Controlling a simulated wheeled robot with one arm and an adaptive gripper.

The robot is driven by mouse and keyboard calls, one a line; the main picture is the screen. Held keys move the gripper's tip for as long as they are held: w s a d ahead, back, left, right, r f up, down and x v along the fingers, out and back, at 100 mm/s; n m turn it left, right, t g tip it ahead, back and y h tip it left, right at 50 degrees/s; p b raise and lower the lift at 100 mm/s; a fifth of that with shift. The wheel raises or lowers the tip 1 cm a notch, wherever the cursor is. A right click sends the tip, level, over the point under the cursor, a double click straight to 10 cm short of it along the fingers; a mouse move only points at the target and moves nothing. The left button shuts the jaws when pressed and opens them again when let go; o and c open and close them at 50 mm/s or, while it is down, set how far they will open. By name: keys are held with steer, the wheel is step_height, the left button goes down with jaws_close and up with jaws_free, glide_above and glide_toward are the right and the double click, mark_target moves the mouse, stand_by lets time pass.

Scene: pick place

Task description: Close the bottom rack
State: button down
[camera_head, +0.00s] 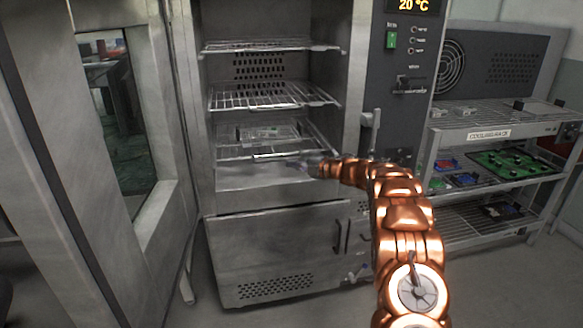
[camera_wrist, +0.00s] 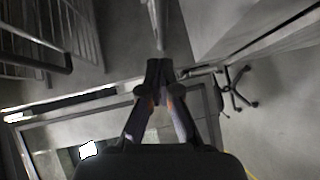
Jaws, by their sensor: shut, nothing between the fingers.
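The oven stands open in the head view, with three wire racks inside. The bottom rack (camera_head: 240,153) is the lowest one, and its front bar lies near the front of the chamber. A flat board-like item (camera_head: 265,134) shows at the level of the bottom rack. My gripper (camera_head: 303,164) reaches in from the right and is at the rack's front right part. In the wrist view my gripper (camera_wrist: 160,65) is shut with nothing held. A metal bar (camera_wrist: 157,22) runs up to its fingertips; I cannot tell whether they touch.
The middle rack (camera_head: 265,97) and top rack (camera_head: 270,46) sit above. The oven door (camera_head: 165,200) is swung open at the left. The control panel (camera_head: 405,75) is to the right of the chamber. A cooling rack (camera_head: 490,134) with boards stands at the right.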

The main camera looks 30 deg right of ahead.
steer(key=v, duration=0.9)
steer(key=shift+s+d, duration=0.15)
steer(key=shift+d, duration=0.05)
steer(key=shift+r, duration=0.15)
